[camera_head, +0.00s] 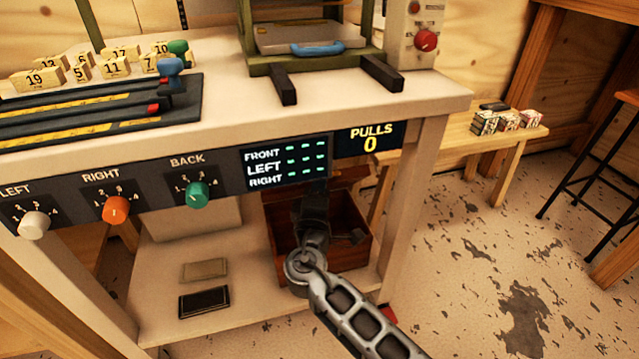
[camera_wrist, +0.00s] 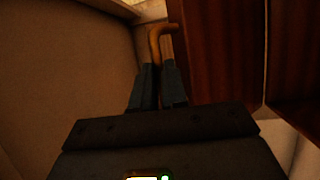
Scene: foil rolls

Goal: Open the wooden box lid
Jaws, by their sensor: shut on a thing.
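The reddish-brown wooden box (camera_head: 355,255) stands on the lower shelf of the workbench, below the display panel. My gripper (camera_head: 314,200) reaches in under the bench top and covers much of the box. In the wrist view, the dark fingers of my gripper (camera_wrist: 158,88) are shut on a thin brass-coloured hooked handle (camera_wrist: 163,36). Reddish-brown wood (camera_wrist: 215,50) of the box shows just right of the handle. The lid cannot be made out clearly behind my arm, and I cannot tell how far it is open.
The bench top (camera_head: 345,108) overhangs the box, and a bench leg (camera_head: 410,205) stands to its right. Two flat plates (camera_head: 204,301) lie on the shelf to the left. A low side table (camera_head: 500,140) with small boxes stands right. The floor between is clear.

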